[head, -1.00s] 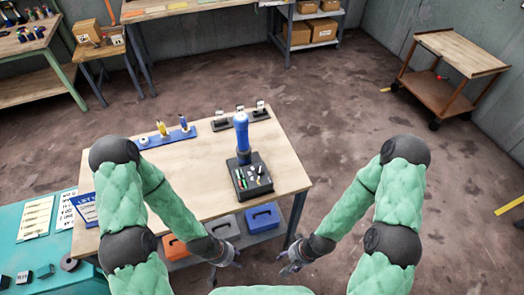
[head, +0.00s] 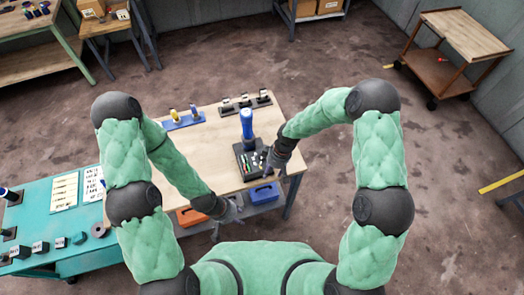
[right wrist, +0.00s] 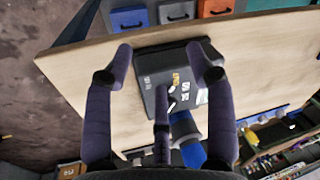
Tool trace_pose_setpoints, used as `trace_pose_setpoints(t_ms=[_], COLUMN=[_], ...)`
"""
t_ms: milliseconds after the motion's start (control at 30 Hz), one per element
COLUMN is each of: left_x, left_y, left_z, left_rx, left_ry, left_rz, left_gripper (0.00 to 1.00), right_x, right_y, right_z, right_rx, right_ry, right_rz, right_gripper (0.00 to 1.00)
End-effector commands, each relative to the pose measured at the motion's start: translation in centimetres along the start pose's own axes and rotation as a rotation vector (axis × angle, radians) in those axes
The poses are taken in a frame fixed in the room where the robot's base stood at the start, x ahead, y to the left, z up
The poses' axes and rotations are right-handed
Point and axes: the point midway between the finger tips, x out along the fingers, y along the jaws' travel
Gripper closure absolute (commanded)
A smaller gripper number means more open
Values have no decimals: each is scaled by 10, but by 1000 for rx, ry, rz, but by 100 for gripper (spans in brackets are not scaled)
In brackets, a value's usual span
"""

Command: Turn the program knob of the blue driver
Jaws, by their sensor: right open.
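The blue driver (head: 247,122) stands upright at the back of a black base (head: 240,152) on the wooden bench. In the right wrist view, its blue body (right wrist: 190,152) is at the bottom, partly hidden by my gripper. The base's dark face (right wrist: 172,62) carries small white and yellow markings; I cannot make out the program knob for certain. My right gripper (head: 268,160) is at the base's right front side, and in the right wrist view (right wrist: 164,58) its fingers are spread over the base with nothing between them. My left gripper (head: 233,211) is open and empty at the bench's front edge.
A blue rack with small tools (head: 184,119) and several dark holders (head: 245,102) stand along the bench's back. A teal table (head: 60,225) is at left. The bench's left part is bare.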

Motion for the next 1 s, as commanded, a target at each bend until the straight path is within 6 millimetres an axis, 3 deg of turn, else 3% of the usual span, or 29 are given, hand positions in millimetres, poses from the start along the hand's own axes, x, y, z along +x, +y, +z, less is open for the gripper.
trace_pose_setpoints(t_ms=[33, 200, 400, 567, 1000], left_x=[1, 1, 0, -1, -6], left_y=[0, 0, 0, 0, 2], left_z=[0, 0, 0, 0, 0], left_rx=[0, 0, 0, 0, 0], left_ry=[0, 0, 0, 0, 0], left_rz=[0, 0, 0, 0, 0], left_gripper=[60, 60, 60, 60, 60], right_x=[-16, -62, -88, -79, -8], right_y=[3, 7, 8, 10, 25], right_z=[-23, -70, -90, -89, -82], right_rx=[-97, -331, -435, -442, -439], right_ry=[-15, -90, -138, -146, -142], right_rz=[36, 132, 184, 184, 184], right_gripper=[44, 44, 44, 44, 44])
